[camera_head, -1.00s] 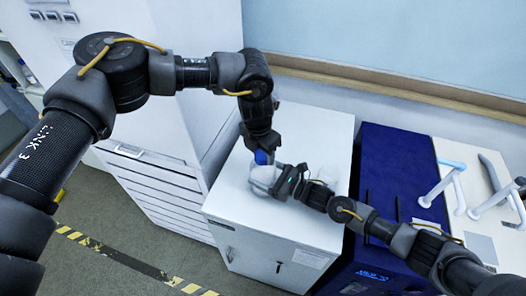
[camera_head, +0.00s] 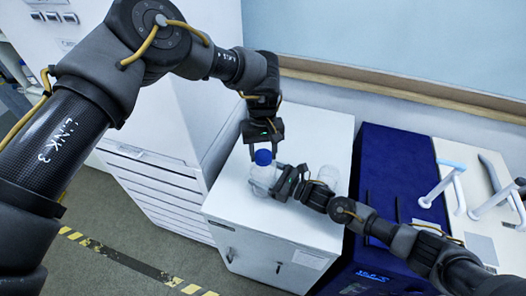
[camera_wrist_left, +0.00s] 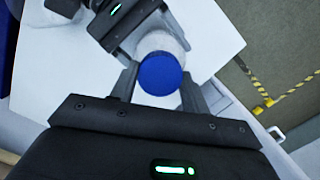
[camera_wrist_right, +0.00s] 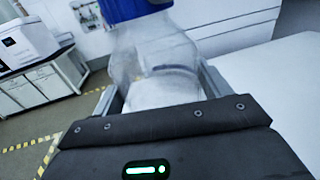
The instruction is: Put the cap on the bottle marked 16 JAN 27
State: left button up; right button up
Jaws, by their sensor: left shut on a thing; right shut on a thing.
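A clear bottle (camera_head: 261,178) stands upright on the white cabinet top, with a blue cap (camera_head: 263,157) at its mouth. Whether the cap is fully seated cannot be told. My left gripper (camera_head: 262,142) is above the bottle; the left wrist view shows its fingers on both sides of the cap (camera_wrist_left: 160,75). My right gripper (camera_head: 281,180) comes from the right and is shut on the bottle's body; the right wrist view shows the bottle (camera_wrist_right: 158,70) between its fingers. No date marking is readable.
Another clear bottle (camera_head: 328,176) stands on the cabinet top (camera_head: 290,225), just right of my right gripper. A dark blue machine (camera_head: 385,160) stands right of the cabinet. A tall white unit (camera_head: 165,120) rises at the left. The cabinet's front area is clear.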

pick_arm(q)
jog(key=o, duration=0.9)
jog(key=shift+o, duration=0.2)
jog(key=shift+r, duration=0.1)
jog(key=shift+r, duration=2.2)
jog(key=shift+c, duration=0.2)
